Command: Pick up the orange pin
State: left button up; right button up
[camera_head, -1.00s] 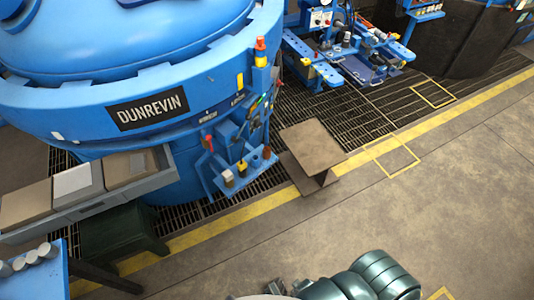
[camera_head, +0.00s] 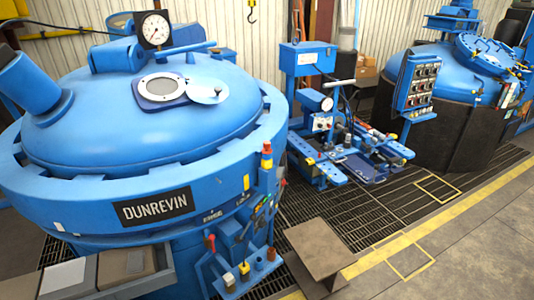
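I cannot make out a clear orange pin. A small upright red-and-yellow piece (camera_head: 267,155) stands at the right side of the big blue furnace (camera_head: 140,110), which is marked DUNREVIN. A small blue shelf (camera_head: 245,275) low on the furnace's right side holds a red-topped piece (camera_head: 210,243), a yellow-and-black piece (camera_head: 244,269) and a dark reddish piece (camera_head: 271,254). They are too small to tell further. Neither of my grippers is in view.
A brown table-like stand (camera_head: 318,247) stands right of the furnace, beside the dark floor grating (camera_head: 350,205). A blue machine bench (camera_head: 345,160) and a second blue furnace (camera_head: 450,80) are behind. Floor at lower right is clear.

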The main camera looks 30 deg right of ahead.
aim_at(266, 149)
jog(key=z, duration=1.05)
